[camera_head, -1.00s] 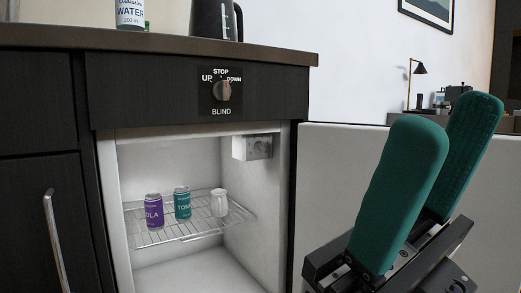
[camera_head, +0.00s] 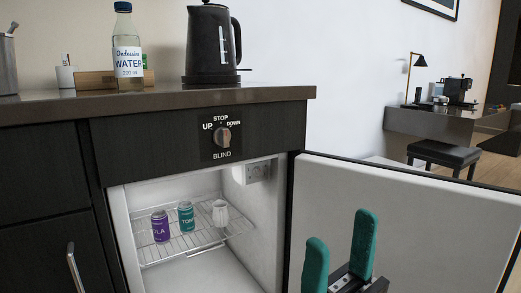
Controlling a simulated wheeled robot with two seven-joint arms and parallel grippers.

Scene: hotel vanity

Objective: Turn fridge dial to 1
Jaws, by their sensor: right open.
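The small fridge (camera_head: 262,228) under the counter stands open. A pale control box (camera_head: 256,172) is on its inner right wall near the top; the dial on it is too small to read. A separate knob marked BLIND (camera_head: 222,137), with UP, STOP and DOWN labels, is on the dark panel above the fridge. My right gripper (camera_head: 340,243) has green fingers that stand apart with nothing between them. It is at the lower right, in front of the open fridge door, below and right of the control box. My left gripper is out of view.
The white-lined fridge door (camera_head: 410,225) swings out to the right. A wire shelf (camera_head: 190,243) holds a purple can (camera_head: 160,227), a teal can (camera_head: 186,215) and a white jug (camera_head: 220,213). A bottle (camera_head: 127,50) and kettle (camera_head: 208,45) stand on the counter.

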